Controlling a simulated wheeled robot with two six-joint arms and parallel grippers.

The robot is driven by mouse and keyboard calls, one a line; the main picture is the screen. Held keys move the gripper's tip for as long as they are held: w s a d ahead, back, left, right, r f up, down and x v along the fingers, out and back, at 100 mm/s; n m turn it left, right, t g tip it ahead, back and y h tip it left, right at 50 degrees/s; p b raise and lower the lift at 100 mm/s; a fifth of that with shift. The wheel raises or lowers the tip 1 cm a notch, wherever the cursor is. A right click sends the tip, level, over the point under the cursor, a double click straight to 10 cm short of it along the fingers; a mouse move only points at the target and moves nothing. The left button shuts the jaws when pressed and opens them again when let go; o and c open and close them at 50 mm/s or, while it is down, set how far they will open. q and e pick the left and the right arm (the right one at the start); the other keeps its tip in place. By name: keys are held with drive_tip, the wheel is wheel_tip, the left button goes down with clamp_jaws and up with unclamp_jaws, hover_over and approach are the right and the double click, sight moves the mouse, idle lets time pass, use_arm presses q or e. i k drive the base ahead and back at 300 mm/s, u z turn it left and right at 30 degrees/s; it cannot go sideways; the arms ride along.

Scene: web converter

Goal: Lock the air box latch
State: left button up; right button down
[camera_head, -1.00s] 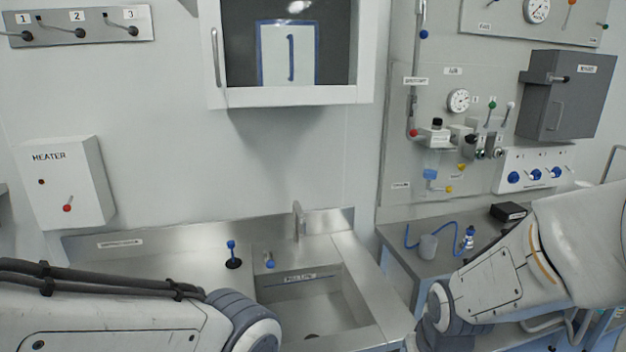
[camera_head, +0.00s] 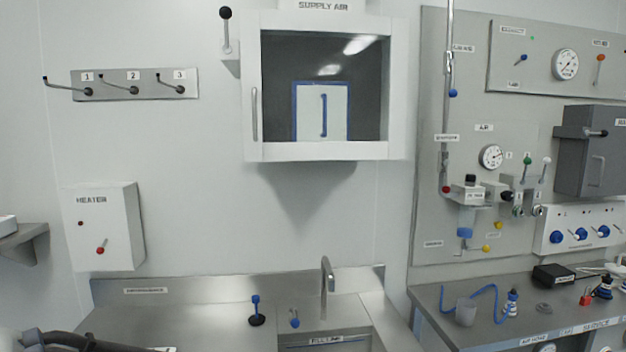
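A white wall box (camera_head: 325,152) labelled "SUPPLY AIR" hangs at the top middle of the head view. Its windowed door looks closed, with a vertical handle (camera_head: 254,114) at the left edge. Left of the box, a lever with a black knob (camera_head: 225,13) stands upright on a small wall bracket (camera_head: 229,65); I cannot tell whether this is the latch. Through the dark window a blue-framed white panel (camera_head: 310,112) shows. Neither gripper is in view; only a piece of my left arm shows at the lower left.
A steel counter with a sink and tap (camera_head: 327,275) runs below. A heater box (camera_head: 112,225) and a three-lever plate (camera_head: 134,84) are on the left wall. The right holds a valve panel (camera_head: 430,150), a grey box (camera_head: 585,150) and a bench with a blue hose (camera_head: 485,290).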

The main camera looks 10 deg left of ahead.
sight(225, 13)
drive_tip(key=u, duration=1.1)
drive_tip(key=i, duration=0.8)
drive_tip(key=z, duration=0.1)
